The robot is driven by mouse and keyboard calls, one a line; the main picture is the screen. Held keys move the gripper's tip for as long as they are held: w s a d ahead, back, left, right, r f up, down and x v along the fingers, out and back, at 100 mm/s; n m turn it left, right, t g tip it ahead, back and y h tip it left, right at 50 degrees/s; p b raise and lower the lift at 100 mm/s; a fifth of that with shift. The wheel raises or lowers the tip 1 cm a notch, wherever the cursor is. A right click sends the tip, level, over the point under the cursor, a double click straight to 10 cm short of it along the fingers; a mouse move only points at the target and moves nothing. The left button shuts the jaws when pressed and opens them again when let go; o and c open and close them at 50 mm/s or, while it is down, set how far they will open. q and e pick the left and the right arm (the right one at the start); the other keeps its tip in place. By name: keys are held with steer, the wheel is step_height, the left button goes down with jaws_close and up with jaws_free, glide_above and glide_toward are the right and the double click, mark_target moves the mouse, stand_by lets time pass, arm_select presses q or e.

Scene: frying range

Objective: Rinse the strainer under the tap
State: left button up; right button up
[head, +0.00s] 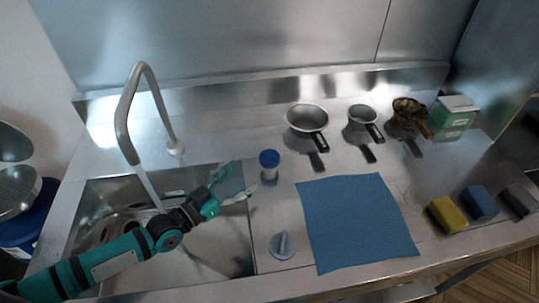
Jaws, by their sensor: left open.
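The sink (215,250) is a steel basin at the left. Two grey round bowls with dark handles, a larger one (305,117) and a smaller one (361,114), stand at the back of the counter. A brown, stained bowl with a handle (407,112) stands to their right. I cannot tell for certain which is the strainer. My left gripper (242,182) is open and empty over the sink's right edge. My right gripper is out of view.
A blue-capped jar (269,160) stands close to my left gripper. A blue cloth (358,220) and a grey knob (283,245) lie right of the sink. A green-white box (453,117), yellow sponge (447,214), blue sponge (480,203) and dark block (516,202) are at the right.

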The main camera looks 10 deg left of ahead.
mark_target(270, 156)
arm_select(q)
steer(key=p+x, duration=0.1)
steer(key=x, duration=1)
steer(key=shift+w+d, duration=0.1)
steer(key=shift+w, duration=0.15)
steer(key=shift+c, duration=0.4)
steer(key=c, duration=1.1)
steer(key=r+n+t+y+p, duration=0.1)
steer(key=p, duration=0.3)
steer(key=shift+y, duration=0.3)
steer(key=shift+f+n+p, duration=0.15)
steer(key=shift+n+p, duration=0.15)
steer(key=shift+f+y, duration=0.2)
steer(key=shift+y, duration=0.1)
